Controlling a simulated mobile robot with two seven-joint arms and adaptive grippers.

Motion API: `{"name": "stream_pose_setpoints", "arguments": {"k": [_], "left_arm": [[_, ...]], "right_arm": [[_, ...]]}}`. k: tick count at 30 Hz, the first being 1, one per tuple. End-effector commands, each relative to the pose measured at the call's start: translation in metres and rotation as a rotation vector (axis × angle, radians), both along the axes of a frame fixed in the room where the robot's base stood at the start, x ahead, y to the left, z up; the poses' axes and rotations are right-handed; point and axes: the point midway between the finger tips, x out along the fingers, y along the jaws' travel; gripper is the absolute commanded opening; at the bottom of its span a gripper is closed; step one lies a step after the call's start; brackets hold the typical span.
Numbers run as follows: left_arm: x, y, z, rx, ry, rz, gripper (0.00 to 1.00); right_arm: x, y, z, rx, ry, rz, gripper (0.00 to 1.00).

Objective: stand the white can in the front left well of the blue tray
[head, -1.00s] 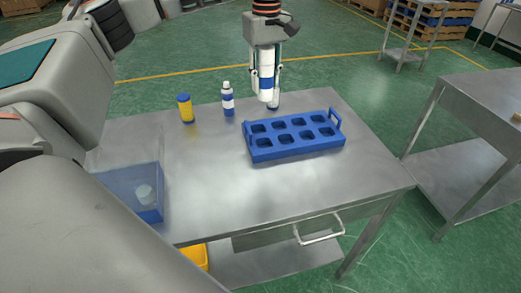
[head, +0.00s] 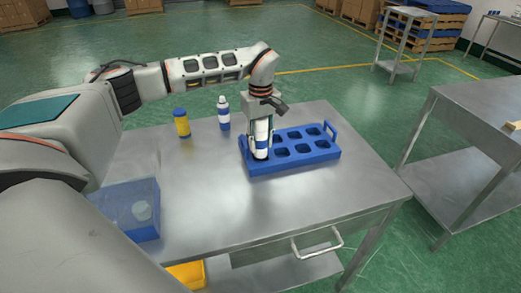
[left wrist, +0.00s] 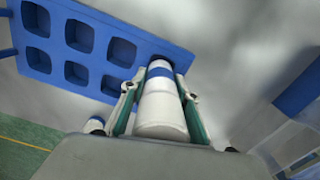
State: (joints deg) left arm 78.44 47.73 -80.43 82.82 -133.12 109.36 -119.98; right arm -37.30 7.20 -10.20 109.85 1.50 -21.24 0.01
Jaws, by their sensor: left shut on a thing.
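The white can (head: 261,139) with a blue band is upright between the fingers of my left gripper (head: 261,148), which is shut on it. It also shows in the left wrist view (left wrist: 160,108), with a finger on each side. The blue tray (head: 297,161) lies on the metal table, with two rows of wells and a handle at each end. The can's lower end is over the front left well. I cannot tell how far it is inside the well. The tray also shows in the left wrist view (left wrist: 57,45). My right gripper is not in view.
A yellow can with a blue top (head: 181,124) and a white-and-blue bottle (head: 223,115) stand left of the tray. The table (head: 250,209) is clear in front of the tray.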

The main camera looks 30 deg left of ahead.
Motion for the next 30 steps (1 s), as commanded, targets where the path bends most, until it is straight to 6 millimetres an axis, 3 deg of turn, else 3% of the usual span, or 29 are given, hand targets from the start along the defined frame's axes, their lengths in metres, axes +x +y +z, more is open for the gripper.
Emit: {"name": "stream_pose_setpoints", "arguments": {"k": [10, 30], "left_arm": [[0.000, 0.000, -0.037, 0.000, 0.001, 0.000, 0.05], [-0.003, -0.001, -0.053, 0.001, 0.008, -0.002, 0.05]], "right_arm": [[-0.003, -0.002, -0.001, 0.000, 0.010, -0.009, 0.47], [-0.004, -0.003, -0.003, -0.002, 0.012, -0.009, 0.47]]}}
